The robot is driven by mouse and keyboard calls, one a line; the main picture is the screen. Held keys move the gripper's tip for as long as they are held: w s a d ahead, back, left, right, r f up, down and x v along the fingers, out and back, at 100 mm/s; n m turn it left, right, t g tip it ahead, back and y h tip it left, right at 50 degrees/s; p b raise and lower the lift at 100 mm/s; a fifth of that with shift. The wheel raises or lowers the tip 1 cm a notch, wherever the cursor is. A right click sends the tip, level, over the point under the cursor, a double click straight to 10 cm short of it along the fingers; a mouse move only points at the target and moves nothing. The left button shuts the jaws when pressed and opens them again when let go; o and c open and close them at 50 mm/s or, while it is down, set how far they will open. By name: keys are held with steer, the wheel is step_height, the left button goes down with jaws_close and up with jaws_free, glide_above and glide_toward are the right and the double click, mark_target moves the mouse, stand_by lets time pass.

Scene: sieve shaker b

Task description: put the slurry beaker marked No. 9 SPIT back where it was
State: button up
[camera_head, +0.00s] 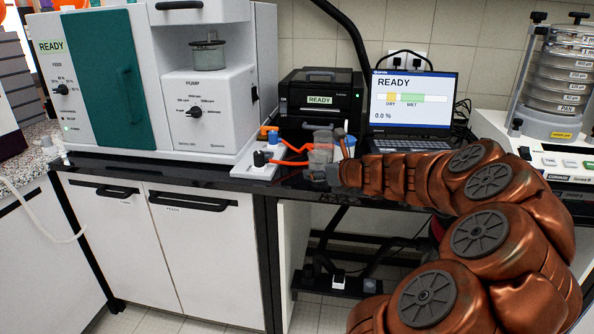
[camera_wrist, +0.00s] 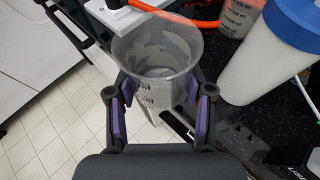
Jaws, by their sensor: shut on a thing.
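My gripper (camera_wrist: 162,100) is shut around a clear beaker (camera_wrist: 157,52) with a greyish inside, its purple pads on both sides of the wall. The beaker is upright or nearly so, with its open rim up. Dark print shows on its side, but I cannot read No. 9 SPIT. In the head view my gripper (camera_head: 322,172) is at the counter's front edge, with the greyish beaker (camera_head: 320,155) at its tip. In the wrist view, white floor tiles show below and left of the beaker, so it seems to be at or over the edge.
Another printed container (camera_wrist: 240,16) and a white bottle with a blue lid (camera_wrist: 260,62) stand close by on the dark counter (camera_wrist: 270,125). An orange tube (camera_head: 290,147) runs from a white valve plate (camera_head: 262,168) left of the beaker. A laptop (camera_head: 413,100) stands behind my arm.

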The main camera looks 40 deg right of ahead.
glide_above(299, 176)
steer(key=shift+w+f, duration=0.4)
steer(key=shift+f, duration=0.25)
steer(key=shift+f+b, duration=0.4)
steer(key=shift+f, duration=1.3)
steer(key=shift+f, duration=0.1)
steer(key=o, duration=1.1)
steer(key=shift+o, duration=0.2)
steer(key=shift+s+r, duration=0.2)
steer(key=shift+s, duration=0.05)
steer(key=v, duration=1.1)
steer(key=shift+s+p, duration=0.2)
steer(key=shift+p, duration=0.2)
